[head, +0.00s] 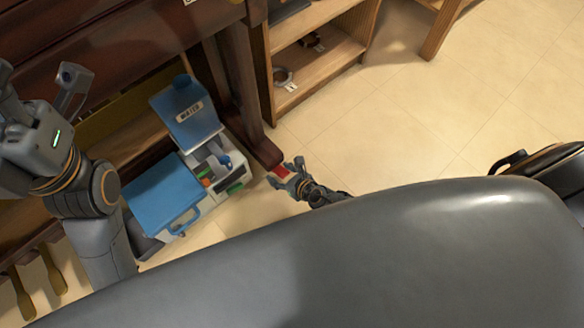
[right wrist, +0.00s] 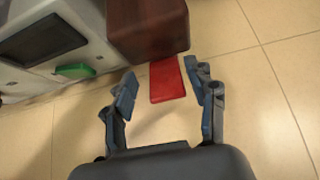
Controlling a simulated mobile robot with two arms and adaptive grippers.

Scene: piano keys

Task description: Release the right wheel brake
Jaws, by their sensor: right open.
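The red brake tab (right wrist: 167,79) projects from the foot of a dark brown wooden piano leg (right wrist: 147,28), low over the floor. It also shows small in the head view (head: 281,171). My right gripper (right wrist: 162,90) is open and empty, low near the floor. In the right wrist view its two fingers stand on either side of the red tab, with the right finger nearer to it; I cannot tell whether either touches. In the head view my right gripper (head: 287,178) is at the leg's foot. My left gripper (head: 38,82) is open and empty at the far left, in front of the piano.
A blue-lidded box (head: 163,193) and a blue-topped white container (head: 187,112) stand left of the leg. A wooden shelf (head: 322,68) stands behind it. The tiled floor (head: 440,110) to the right is clear. A green tab (right wrist: 75,71) is near my right gripper.

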